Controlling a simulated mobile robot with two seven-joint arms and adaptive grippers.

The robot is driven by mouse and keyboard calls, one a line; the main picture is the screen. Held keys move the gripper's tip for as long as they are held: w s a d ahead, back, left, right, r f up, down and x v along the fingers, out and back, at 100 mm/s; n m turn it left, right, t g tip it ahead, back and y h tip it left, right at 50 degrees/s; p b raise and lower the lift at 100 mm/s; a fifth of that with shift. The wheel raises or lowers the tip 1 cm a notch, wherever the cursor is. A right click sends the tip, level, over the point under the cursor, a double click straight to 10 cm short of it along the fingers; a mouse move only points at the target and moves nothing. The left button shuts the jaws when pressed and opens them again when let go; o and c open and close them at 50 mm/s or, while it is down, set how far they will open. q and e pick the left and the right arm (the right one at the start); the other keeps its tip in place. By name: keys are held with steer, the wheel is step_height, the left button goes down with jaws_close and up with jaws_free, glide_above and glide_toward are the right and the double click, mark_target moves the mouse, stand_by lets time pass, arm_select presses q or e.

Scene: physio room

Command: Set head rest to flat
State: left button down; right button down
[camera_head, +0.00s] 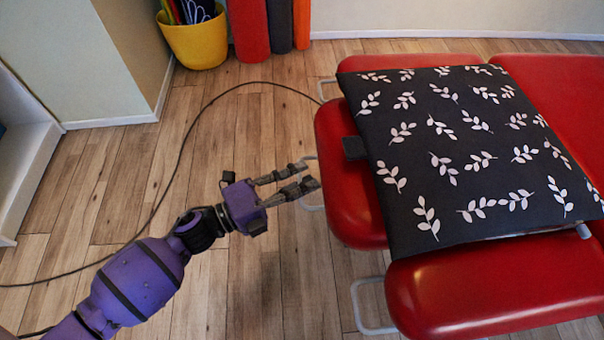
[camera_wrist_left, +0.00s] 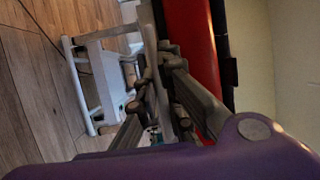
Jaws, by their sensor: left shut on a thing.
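The red padded head rest (camera_head: 345,185) is the left end section of the treatment table. A thin light metal loop handle (camera_head: 310,207) sticks out from under its left edge. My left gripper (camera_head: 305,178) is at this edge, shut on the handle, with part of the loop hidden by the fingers. In the left wrist view, the fingertips (camera_wrist_left: 160,62) close around the light bar (camera_wrist_left: 148,25), and the red padding (camera_wrist_left: 191,40) is beside them. I cannot tell the head rest's exact tilt. My right gripper is out of view.
A black leaf-patterned cushion (camera_head: 470,150) lies over the table and part of the head rest. Another metal loop (camera_head: 368,308) is below the red front section (camera_head: 480,295). A dark cable (camera_head: 180,165) crosses the wooden floor. A yellow bin (camera_head: 196,42) stands at the back.

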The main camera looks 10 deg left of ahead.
arm_select(q)
steer(key=c, duration=1.9)
jaws_free()
steer(key=shift+r, duration=0.1)
steer(key=v, duration=1.2)
